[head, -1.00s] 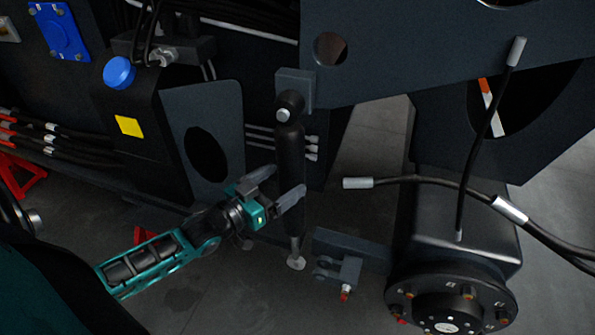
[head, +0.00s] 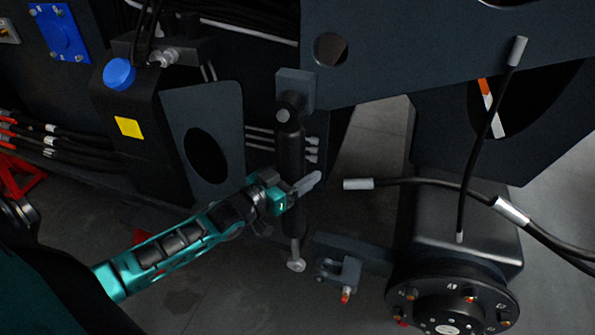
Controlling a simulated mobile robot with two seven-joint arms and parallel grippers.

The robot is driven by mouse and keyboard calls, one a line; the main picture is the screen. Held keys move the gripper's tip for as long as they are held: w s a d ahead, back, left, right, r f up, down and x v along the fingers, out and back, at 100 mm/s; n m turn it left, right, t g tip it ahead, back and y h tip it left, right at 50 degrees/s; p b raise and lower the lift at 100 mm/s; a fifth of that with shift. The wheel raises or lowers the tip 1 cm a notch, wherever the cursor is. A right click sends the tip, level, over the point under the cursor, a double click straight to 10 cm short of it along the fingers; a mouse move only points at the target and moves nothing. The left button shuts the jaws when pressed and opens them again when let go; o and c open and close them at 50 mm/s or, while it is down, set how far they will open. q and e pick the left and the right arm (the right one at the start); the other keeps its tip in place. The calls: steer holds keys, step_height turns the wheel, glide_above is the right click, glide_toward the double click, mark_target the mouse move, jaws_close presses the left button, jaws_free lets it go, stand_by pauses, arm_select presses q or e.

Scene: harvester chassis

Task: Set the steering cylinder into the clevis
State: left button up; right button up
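The steering cylinder (head: 291,150) is a dark, nearly upright tube, hanging from a pivot at its top. Its thin rod ends in a light eye (head: 296,265) at the bottom. The clevis (head: 341,271) is a dark forked bracket just right of the eye, and the two are apart. My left gripper (head: 306,184) is at the cylinder's lower body, with one grey finger crossing in front of it. The other finger is largely hidden, so I cannot tell whether the gripper is shut on the tube. My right gripper is not in view.
A wheel hub (head: 450,305) with studs stands at the lower right. Black hoses with a grey fitting (head: 358,184) hang right of the cylinder. A dark plate (head: 450,45) overhangs above. A tank with a blue cap (head: 119,73) stands left. Grey floor shows below.

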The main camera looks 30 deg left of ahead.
arm_select(q)
steer(key=c, duration=1)
steer(key=d, duration=0.1)
steer(key=n, duration=0.1)
steer(key=d+t, duration=0.1)
steer(key=shift+w+d+r+n, duration=0.2)
steer(key=shift+w+d+n, duration=0.1)
steer(key=shift+d+n, duration=0.1)
steer(key=o, duration=1.4)
steer(key=shift+o, duration=0.2)
steer(key=shift+a, duration=0.1)
steer(key=r+v, duration=0.1)
steer(key=v, duration=1.1)
steer(key=shift+s+f+p, duration=0.45)
